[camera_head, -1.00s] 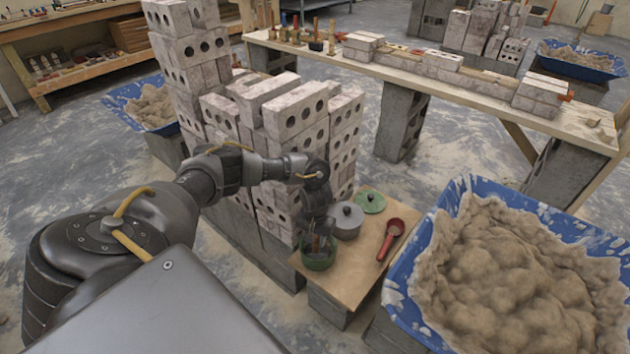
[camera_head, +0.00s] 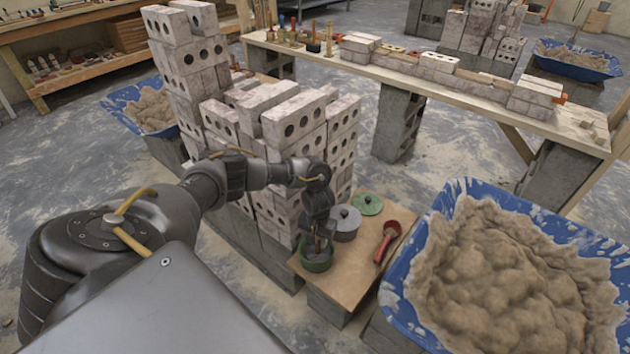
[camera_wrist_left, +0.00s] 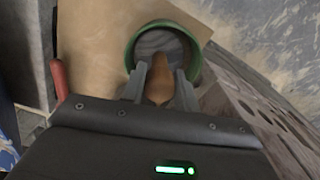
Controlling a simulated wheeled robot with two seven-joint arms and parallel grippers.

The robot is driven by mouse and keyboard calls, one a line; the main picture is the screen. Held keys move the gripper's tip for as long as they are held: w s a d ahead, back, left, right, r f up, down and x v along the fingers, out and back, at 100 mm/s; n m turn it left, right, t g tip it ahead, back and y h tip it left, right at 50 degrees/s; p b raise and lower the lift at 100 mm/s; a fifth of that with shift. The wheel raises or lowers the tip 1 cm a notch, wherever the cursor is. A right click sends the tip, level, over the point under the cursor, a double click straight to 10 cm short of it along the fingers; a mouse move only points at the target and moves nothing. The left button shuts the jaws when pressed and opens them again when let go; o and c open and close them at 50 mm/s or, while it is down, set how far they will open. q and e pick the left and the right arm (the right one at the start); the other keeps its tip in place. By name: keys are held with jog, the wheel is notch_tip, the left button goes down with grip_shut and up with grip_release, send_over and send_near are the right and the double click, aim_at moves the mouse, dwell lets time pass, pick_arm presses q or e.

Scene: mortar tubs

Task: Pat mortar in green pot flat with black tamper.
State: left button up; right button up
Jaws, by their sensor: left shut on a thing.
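The green pot (camera_head: 316,263) stands near the left front edge of the small wooden board. In the left wrist view the green pot (camera_wrist_left: 197,58) shows as a round rim with a grey inside. My left gripper (camera_head: 318,236) points down over the pot. In the left wrist view my left gripper (camera_wrist_left: 160,80) is shut on a brown wooden handle (camera_wrist_left: 159,82), which reaches down into the pot. The handle's lower end, and any black tamper head, is hidden. I cannot tell how flat the mortar is. My right gripper is not in view.
On the board (camera_head: 352,274) are a grey lidded pot (camera_head: 345,223), a green lid (camera_head: 367,204) and a red scoop (camera_head: 386,241). A blue tub (camera_head: 398,276) of mortar stands to the right.

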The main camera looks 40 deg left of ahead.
pick_arm(q)
jog(key=shift+f, duration=0.15)
jog(key=shift+f+b, duration=0.45)
jog(key=shift+f, duration=0.2)
jog(key=shift+r, duration=0.1)
jog(key=shift+r+p, duration=0.75)
jog(key=shift+p, duration=0.55)
